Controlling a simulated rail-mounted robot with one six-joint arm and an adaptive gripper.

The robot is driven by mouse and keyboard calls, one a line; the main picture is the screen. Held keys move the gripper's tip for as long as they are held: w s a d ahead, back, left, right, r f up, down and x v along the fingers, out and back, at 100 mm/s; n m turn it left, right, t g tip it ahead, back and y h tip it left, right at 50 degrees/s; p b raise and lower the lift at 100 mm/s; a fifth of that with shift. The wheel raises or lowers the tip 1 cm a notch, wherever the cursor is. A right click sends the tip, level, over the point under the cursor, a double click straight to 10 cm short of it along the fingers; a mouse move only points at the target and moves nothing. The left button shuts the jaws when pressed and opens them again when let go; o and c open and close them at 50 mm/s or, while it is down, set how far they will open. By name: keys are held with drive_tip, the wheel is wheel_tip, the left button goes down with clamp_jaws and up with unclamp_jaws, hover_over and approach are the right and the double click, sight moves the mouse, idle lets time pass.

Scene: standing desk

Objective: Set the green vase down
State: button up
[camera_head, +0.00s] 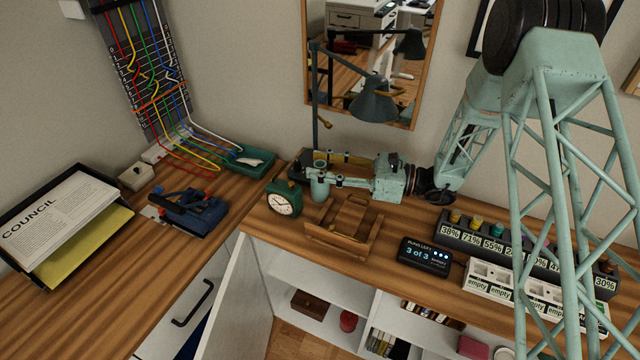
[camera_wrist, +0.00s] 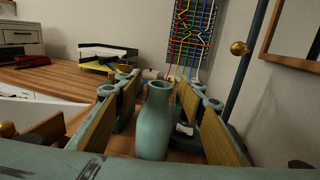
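The green vase (camera_wrist: 155,122) is upright in the middle of the wrist view, a smooth bottle shape with a narrow neck. In the head view it shows partly (camera_head: 319,191) below my gripper's near finger, which hides some of it. It appears to stand on the wooden desk, though its base contact is hard to see. My gripper (camera_wrist: 160,100) is open, with one tan-padded finger on each side of the vase. A gap shows between the vase and each pad. In the head view my gripper (camera_head: 320,168) is low over the desk, pointing left.
A green clock (camera_head: 284,199) stands close to the left. A wooden stand (camera_head: 343,229) is just in front. A desk lamp (camera_head: 371,104) and mirror are behind. A dark display (camera_head: 425,256) and a labelled rack (camera_head: 500,246) lie right. The left desk wing has bare room.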

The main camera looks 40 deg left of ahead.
drive_tip(key=shift+c, duration=0.5)
clamp_jaws()
drive_tip(key=shift+r, duration=0.15)
drive_tip(key=shift+r+p, duration=1)
drive_tip(key=shift+r, duration=3.85)
